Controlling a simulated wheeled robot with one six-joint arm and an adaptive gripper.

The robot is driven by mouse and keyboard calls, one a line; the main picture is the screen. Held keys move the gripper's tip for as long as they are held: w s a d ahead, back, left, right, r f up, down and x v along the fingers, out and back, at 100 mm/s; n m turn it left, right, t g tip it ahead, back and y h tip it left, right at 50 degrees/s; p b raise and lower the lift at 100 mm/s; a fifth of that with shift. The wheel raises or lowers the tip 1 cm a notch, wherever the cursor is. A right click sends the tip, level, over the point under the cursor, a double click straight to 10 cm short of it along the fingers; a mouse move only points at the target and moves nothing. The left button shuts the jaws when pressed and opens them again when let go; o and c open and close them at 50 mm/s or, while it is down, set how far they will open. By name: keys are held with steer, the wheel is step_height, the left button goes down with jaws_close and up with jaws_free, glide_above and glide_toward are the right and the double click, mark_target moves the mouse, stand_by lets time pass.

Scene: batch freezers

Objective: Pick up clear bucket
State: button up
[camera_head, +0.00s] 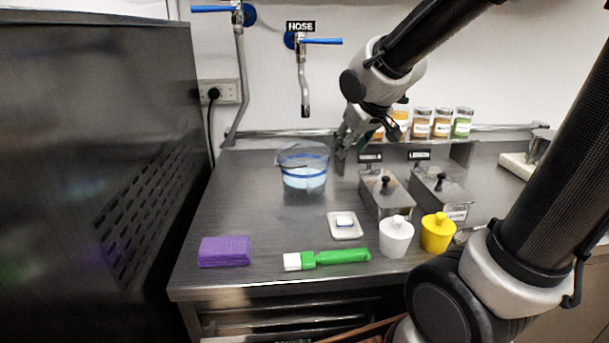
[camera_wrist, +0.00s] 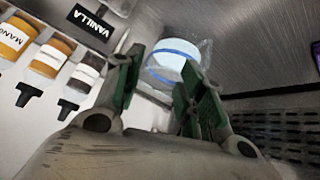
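The clear bucket (camera_head: 303,155) stands upright on the steel counter. It has a blue band and pale blue contents. My gripper (camera_head: 343,150) is just right of the bucket, near its rim, with the fingers pointing down. In the wrist view the bucket (camera_wrist: 172,52) shows beyond the open fingers of my gripper (camera_wrist: 158,72). The right finger overlaps part of the bucket in that view. I cannot tell whether a finger touches the rim. Nothing is seen held.
Two lidded steel containers (camera_head: 385,193) stand right of the bucket. A small white dish (camera_head: 345,231), purple cloth (camera_head: 224,251), green-handled brush (camera_head: 340,256), white pot (camera_head: 396,238) and yellow pot (camera_head: 437,233) lie in front. Jars (camera_head: 441,123) line the back. The counter left of the bucket is clear.

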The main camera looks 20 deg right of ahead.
mark_target(284, 162)
steer(key=w+a+f+n+y, duration=0.1)
steer(key=w+a+f, duration=0.1)
steer(key=w+a, duration=0.1)
steer(key=w+a+f+n+y, duration=0.1)
steer(key=w+a+f, duration=0.1)
steer(key=w+a, duration=0.1)
steer(key=w+a+f+t+y, duration=0.1)
steer(key=w+a+f, duration=0.1)
steer(key=w+a, duration=0.2)
steer(key=shift+w+a+f+n, duration=0.1)
steer(key=shift+a+n, duration=0.3)
steer(key=shift+a, duration=0.45)
steer(key=x, duration=0.6)
steer(key=shift+w, duration=0.15)
